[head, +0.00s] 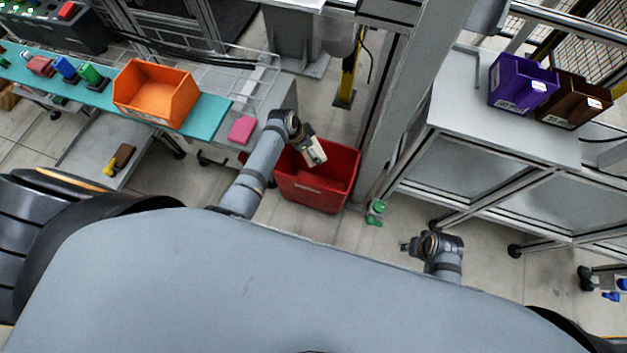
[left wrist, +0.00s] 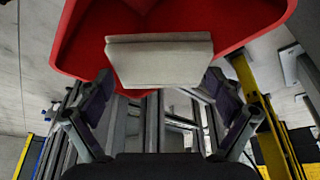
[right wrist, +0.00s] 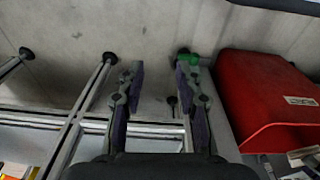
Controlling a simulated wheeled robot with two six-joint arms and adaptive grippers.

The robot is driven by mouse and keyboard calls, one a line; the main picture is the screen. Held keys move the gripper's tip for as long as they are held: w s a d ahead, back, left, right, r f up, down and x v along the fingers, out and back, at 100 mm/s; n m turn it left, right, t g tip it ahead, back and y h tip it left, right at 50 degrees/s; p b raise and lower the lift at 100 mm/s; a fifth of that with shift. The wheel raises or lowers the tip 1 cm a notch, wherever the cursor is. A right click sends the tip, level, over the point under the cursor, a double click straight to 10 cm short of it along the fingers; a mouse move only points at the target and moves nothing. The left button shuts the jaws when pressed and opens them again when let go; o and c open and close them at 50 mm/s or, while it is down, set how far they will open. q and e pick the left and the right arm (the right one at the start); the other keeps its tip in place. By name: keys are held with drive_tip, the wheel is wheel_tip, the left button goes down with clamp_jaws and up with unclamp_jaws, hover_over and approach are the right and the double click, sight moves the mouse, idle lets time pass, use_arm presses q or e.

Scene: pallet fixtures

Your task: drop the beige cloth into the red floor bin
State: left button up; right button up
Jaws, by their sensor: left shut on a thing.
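The beige cloth (head: 316,155) is a pale folded block held by my left gripper (head: 308,146), over the red floor bin (head: 318,190) in the head view. In the left wrist view the cloth (left wrist: 160,62) sits between the two fingers of my left gripper (left wrist: 158,85), with the red bin (left wrist: 85,50) behind it. The cloth hides part of the bin's inside. My right gripper (right wrist: 158,78) is open and empty over bare floor. The red bin (right wrist: 265,95) also shows at the right of the right wrist view.
A teal table (head: 205,115) with an orange bin (head: 155,93) stands left; a pink block (head: 242,130) lies near its right end. A grey post (head: 400,95) rises just right of the red bin. A grey table (head: 500,125) carries purple (head: 520,82) and brown bins (head: 573,100).

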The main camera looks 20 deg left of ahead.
use_arm(q)
wheel_tip(320, 180, down, 3)
drive_tip(key=b, duration=0.2)
drive_tip(key=shift+r+b, duration=0.1)
drive_tip(key=shift+b, duration=0.2)
drive_tip(key=o, duration=0.8)
drive_tip(key=shift+c, duration=0.2)
use_arm(e)
wheel_tip(320, 180, up, 8)
drive_tip(key=a, duration=0.2)
drive_tip(key=shift+s+f+y, duration=0.15)
drive_tip(key=shift+s+y, duration=0.1)
drive_tip(key=shift+y, duration=0.05)
use_arm(q)
drive_tip(key=v, duration=1.2)
